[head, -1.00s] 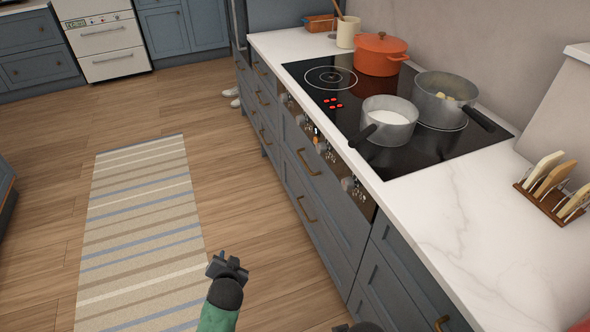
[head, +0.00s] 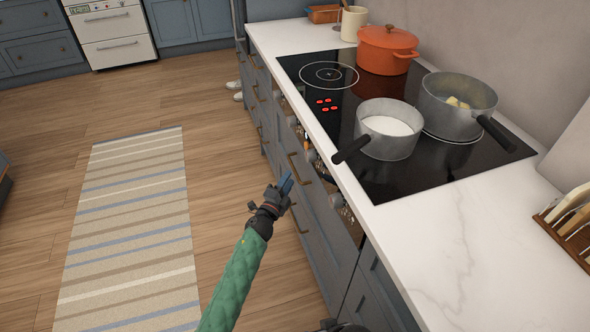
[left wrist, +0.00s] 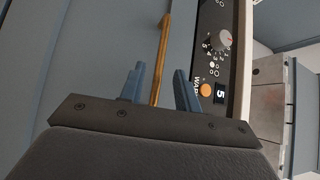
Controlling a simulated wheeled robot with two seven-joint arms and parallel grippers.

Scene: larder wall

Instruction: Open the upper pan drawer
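The upper pan drawer is shut, a blue-grey front below the hob's control panel, with a brass bar handle (head: 299,168). My left gripper (head: 286,184) is close in front of the drawer fronts, beside this handle. In the left wrist view the brass handle (left wrist: 161,60) runs up between the two blue fingers of my left gripper (left wrist: 160,85). The fingers are apart, with a gap on each side of the handle. The lower drawer's handle (head: 298,219) is below and partly hidden by the gripper. My right gripper is not to be made out.
The control panel (left wrist: 215,50) with knobs is close to the right finger. Two grey saucepans (head: 388,130) (head: 455,104) and an orange pot (head: 386,50) stand on the hob; one dark pan handle (head: 351,149) overhangs the counter edge. A striped rug (head: 130,230) lies on open floor.

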